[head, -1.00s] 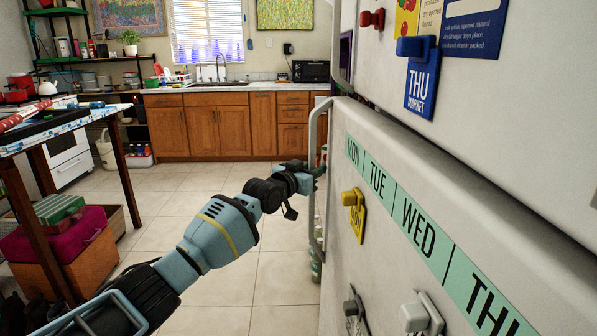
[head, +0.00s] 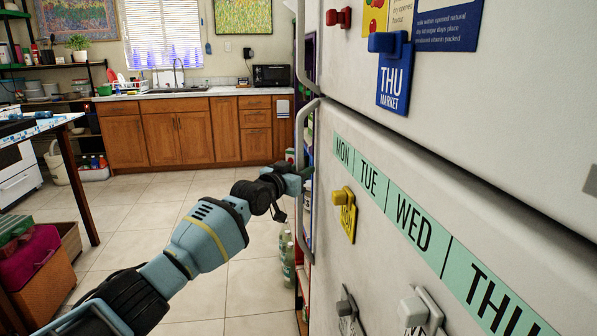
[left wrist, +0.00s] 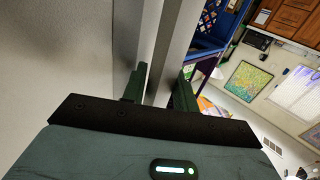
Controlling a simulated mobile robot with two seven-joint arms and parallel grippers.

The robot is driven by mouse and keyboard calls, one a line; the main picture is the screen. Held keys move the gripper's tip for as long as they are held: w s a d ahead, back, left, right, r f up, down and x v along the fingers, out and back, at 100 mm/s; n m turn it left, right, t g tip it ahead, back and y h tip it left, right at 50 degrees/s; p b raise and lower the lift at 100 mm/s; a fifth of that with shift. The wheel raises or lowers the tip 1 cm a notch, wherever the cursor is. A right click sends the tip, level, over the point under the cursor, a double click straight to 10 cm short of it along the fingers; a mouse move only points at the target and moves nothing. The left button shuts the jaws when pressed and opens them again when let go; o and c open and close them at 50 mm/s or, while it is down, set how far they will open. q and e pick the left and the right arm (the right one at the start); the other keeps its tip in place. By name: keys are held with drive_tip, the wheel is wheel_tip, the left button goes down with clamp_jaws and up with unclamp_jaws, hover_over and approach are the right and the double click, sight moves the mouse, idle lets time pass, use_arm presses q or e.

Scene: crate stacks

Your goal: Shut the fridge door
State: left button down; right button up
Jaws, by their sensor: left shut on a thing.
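The fridge's lower door (head: 390,235) is off-white, with a green weekday strip near its top. It looks nearly in line with the upper door (head: 480,90); I cannot tell whether a small gap remains. A long grey handle (head: 300,225) runs down its left edge. My left gripper (head: 305,174) is at the upper part of this handle. In the left wrist view, the dark green fingers of my left gripper (left wrist: 158,90) stand on both sides of the grey handle bar (left wrist: 176,50), shut on it. My right gripper is not in view.
A purple-blue shelf (left wrist: 232,25) with goods stands beyond the handle. Green bottles (head: 287,260) stand on the floor left of the fridge. The tiled floor (head: 130,215) is clear in the middle. A table (head: 60,130) and boxes (head: 45,285) are at left.

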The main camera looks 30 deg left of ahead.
use_arm(q)
drive_tip(key=shift+d, duration=0.55)
drive_tip(key=c, duration=1.1)
unclamp_jaws()
drive_tip(key=shift+r, duration=0.1)
drive_tip(key=s, duration=0.2)
drive_tip(key=s+a+p, duration=0.1)
drive_tip(key=s, duration=0.2)
drive_tip(key=s+p, duration=0.1)
drive_tip(key=s, duration=0.1)
drive_tip(key=shift+s+a, duration=0.3)
drive_tip(key=shift+s, duration=0.1)
drive_tip(key=shift+a, duration=0.1)
